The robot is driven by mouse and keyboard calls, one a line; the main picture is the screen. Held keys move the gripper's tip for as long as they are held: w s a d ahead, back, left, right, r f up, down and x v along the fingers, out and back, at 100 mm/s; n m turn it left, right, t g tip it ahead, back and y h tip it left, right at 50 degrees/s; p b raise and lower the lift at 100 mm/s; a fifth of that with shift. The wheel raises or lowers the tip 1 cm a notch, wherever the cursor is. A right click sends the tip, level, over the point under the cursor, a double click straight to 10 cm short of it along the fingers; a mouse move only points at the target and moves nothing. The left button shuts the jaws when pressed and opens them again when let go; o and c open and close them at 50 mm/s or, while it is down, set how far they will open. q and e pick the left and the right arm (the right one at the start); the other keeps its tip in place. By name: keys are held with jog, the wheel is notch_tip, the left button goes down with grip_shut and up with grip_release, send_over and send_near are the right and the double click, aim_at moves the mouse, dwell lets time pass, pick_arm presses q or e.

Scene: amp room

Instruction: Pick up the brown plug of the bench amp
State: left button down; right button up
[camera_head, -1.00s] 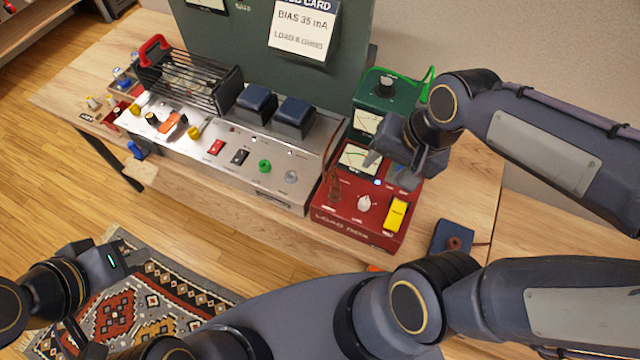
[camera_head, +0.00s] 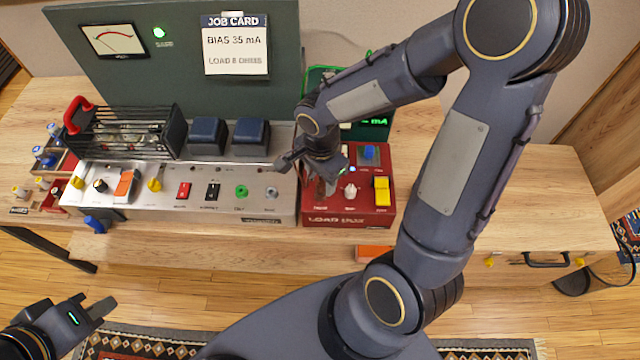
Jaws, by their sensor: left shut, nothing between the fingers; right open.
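The bench amp (camera_head: 150,205) is a silver chassis with a row of controls, a black cage and two dark blue blocks on top. Beside it on the right is the red load box (camera_head: 345,221). My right gripper (camera_head: 308,178) is open, low over the left part of the load box, near the amp's right end. I cannot make out a brown plug now; the gripper covers the load box's left side, where a brown item showed earlier. My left gripper (camera_head: 97,310) is shut and empty at the lower left, away from the bench.
A green panel with a job card (camera_head: 235,46) stands behind the amp. Small knobs and parts (camera_head: 45,158) lie at the bench's left end. The bench top right of my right arm (camera_head: 540,205) is clear.

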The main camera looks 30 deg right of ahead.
jog(key=shift+f, duration=0.8)
grip_shut()
jog(key=shift+r, duration=0.1)
